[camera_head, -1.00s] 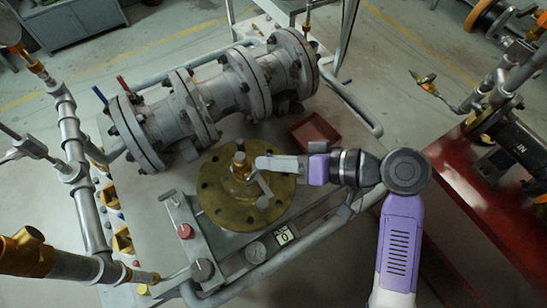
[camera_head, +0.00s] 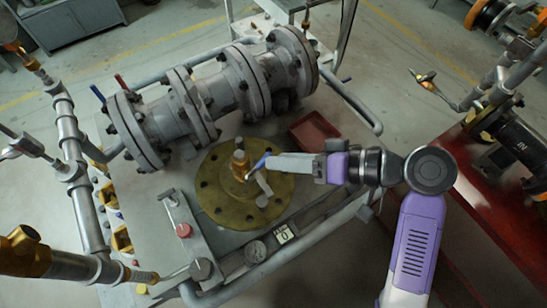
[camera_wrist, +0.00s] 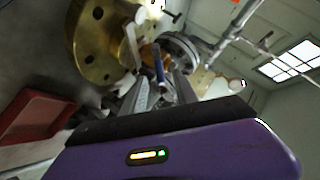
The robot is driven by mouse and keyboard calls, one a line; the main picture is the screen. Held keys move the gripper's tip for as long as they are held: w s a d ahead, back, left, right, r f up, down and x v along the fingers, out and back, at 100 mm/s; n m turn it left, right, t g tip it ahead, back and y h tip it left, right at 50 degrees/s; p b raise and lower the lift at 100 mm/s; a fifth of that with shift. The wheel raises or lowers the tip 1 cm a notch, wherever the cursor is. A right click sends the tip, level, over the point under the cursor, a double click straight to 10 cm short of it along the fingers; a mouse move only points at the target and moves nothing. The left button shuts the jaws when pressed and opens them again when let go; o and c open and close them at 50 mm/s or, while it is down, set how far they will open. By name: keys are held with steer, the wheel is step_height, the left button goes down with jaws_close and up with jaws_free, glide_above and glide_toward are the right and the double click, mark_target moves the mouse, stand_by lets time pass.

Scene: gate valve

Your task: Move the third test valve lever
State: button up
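A blue lever (camera_head: 261,162) shows at the small valve fitting (camera_head: 240,165) on top of the round brass flange (camera_head: 218,205). My gripper (camera_head: 272,163) reaches in from the right, its fingers at the lever's right end. In the wrist view the blue lever (camera_wrist: 158,68) lies between and just beyond the two fingers (camera_wrist: 160,92), which stand apart. I cannot tell whether either finger touches it. A second blue lever (camera_head: 98,93) and a red lever (camera_head: 121,81) stand at the left end of the large grey valve body (camera_head: 205,102).
A red tray (camera_head: 313,131) lies right of the flange, behind my gripper. A gauge (camera_head: 255,251) and red knob (camera_head: 183,230) are at the bench front. Grey pipes (camera_head: 80,190) rise at the left. A red bench (camera_head: 480,185) stands to the right.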

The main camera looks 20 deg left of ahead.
steer(key=shift+v, duration=2.3)
steer(key=w+d+r+m+t+h, duration=0.1)
steer(key=w+d+r+m+t, duration=0.15)
steer(key=w+m+t, duration=0.6)
steer(key=s+d+f+m+t+h, duration=0.25)
steer(key=d+t+h, duration=0.2)
steer(key=d, duration=0.35)
steer(key=s+d+f+m+t+h, duration=0.1)
steer(key=s+d+f+t+h, duration=0.3)
steer(key=d, duration=0.4)
steer(key=s+d+n+h, duration=0.1)
steer(key=s+d+h, duration=0.1)
steer(key=s, duration=1.1)
steer(key=s+d+n+g+h, duration=0.1)
steer(key=s+d+n, duration=0.1)
steer(key=s, duration=1.1)
steer(key=shift+d+g+h, duration=0.3)
steer(key=shift+d+h, duration=0.05)
steer(key=shift+d, duration=0.2)
